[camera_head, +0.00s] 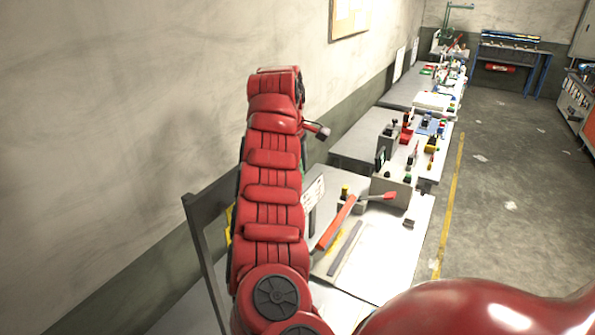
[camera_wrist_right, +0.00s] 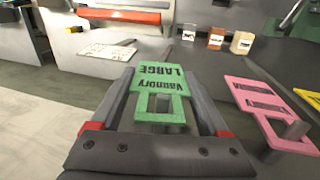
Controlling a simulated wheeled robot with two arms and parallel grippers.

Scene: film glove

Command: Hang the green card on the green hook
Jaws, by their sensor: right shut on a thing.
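The green card (camera_wrist_right: 160,85) lies between the two fingers of my right gripper (camera_wrist_right: 163,110) in the right wrist view. Its dark lettering is upside down, and the end nearer me has a square cut-out. My right gripper is shut on it. Grey metal shows through the cut-out; I cannot tell whether it is a hook inside it or something behind. No green hook can be made out. In the head view a red arm (camera_head: 272,185) of mine covers the gripper and most of the card. My left gripper is in neither view.
A pink card (camera_wrist_right: 268,110) with a grey peg through its cut-out is right of the green card. A yellow card (camera_wrist_right: 308,98) is at the picture's right edge. In the head view a dark grey frame (camera_head: 207,245) stands left of my arm, and cluttered benches (camera_head: 395,240) run beyond.

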